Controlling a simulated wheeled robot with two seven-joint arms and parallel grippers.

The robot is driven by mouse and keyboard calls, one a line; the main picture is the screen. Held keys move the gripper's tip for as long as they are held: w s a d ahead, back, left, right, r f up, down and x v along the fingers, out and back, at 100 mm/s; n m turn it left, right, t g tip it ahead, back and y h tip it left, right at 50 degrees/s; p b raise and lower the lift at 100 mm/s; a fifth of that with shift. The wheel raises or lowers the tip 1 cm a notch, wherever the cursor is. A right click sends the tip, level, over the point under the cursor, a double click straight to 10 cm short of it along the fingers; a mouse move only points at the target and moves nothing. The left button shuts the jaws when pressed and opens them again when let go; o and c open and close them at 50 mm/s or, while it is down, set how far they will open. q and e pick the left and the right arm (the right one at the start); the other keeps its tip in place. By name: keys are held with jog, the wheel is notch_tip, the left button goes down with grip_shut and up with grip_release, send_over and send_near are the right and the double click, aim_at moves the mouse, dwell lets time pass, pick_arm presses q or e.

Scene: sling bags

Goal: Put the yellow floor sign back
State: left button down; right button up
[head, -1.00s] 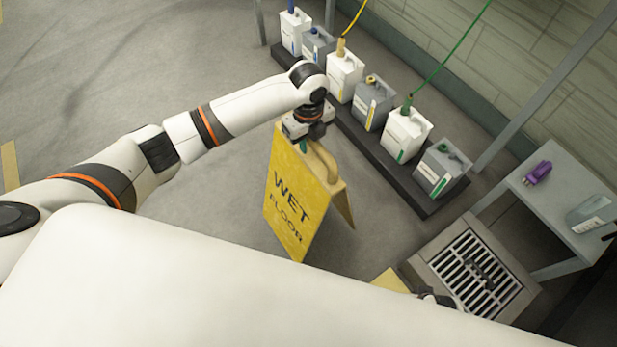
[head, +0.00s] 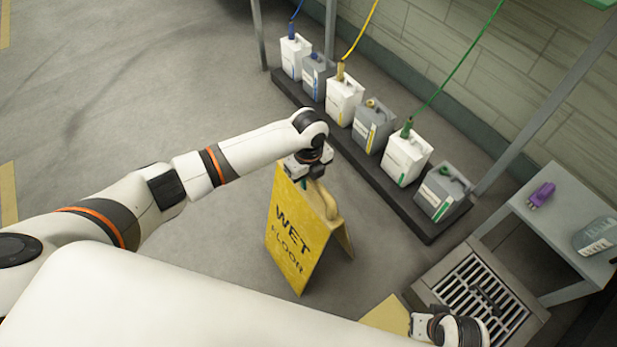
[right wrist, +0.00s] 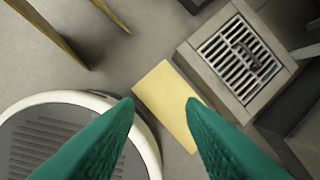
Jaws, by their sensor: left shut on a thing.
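The yellow floor sign (head: 293,240), lettered WET FLOOR, stands upright in an A shape in the middle of the head view. My left gripper (head: 309,175) is shut on its top edge, beside the tan curved handle (head: 325,198). I cannot tell whether its feet touch the floor. A flat yellow rectangle (head: 388,317) lies on the floor beside the drain; it also shows in the right wrist view (right wrist: 168,100). My right gripper (right wrist: 160,108) is open and empty, its green fingers apart above that rectangle. Tan board edges (right wrist: 55,32), probably the sign's, show at upper left there.
A floor drain (head: 490,290) lies right of the yellow rectangle. Several jugs (head: 405,158) stand on a dark low platform (head: 425,232) along the wall. Open floor lies to the upper left.

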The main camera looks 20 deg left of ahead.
pick_arm(q)
jog(key=c, duration=1.3)
grip_release()
jog(key=shift+o, duration=0.2)
jog(key=shift+r, duration=0.25)
notch_tip(320, 180, up, 10)
jog(key=p, duration=0.2)
jog(key=shift+r+p, duration=0.15)
jog(key=shift+p, duration=0.2)
jog(key=shift+r, duration=0.75)
pick_arm(e)
notch_tip(320, 180, down, 10)
jog(key=s, duration=0.2)
jog(key=shift+s+d+r+g, duration=0.15)
jog(key=shift+s+r+g, duration=0.05)
jog(key=shift+s+g, duration=0.15)
